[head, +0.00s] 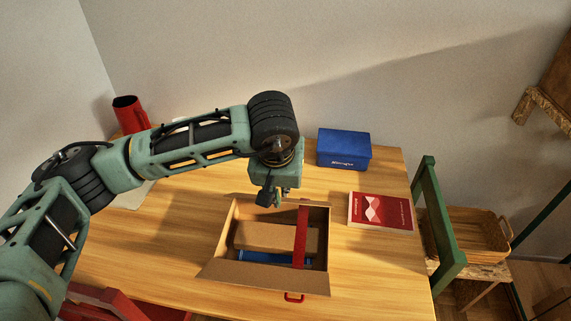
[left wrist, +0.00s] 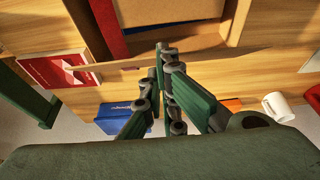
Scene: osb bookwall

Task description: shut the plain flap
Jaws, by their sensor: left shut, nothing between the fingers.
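An open cardboard box (head: 213,268) stands on the table, its front flap (head: 270,281) folded outward. A red strip (head: 301,238) runs front to back across its right part. Inside, a brown piece (head: 270,238) and a blue item (head: 262,257) show. I cannot tell for certain which flap is the plain one. My left gripper (head: 276,202) is shut and empty at the box's far side. In the left wrist view, its fingertips (left wrist: 161,52) overlap a thin cardboard edge (left wrist: 115,67), apparently the far flap; contact is unclear. The right gripper is not in view.
A blue box (head: 344,149) stands behind, to the right. A red book (head: 381,211) lies right of the cardboard box. A red cylinder (head: 130,114) stands at back left. A green chair (head: 442,225) is beyond the table's right edge. A white mug (left wrist: 277,104) shows in the wrist view.

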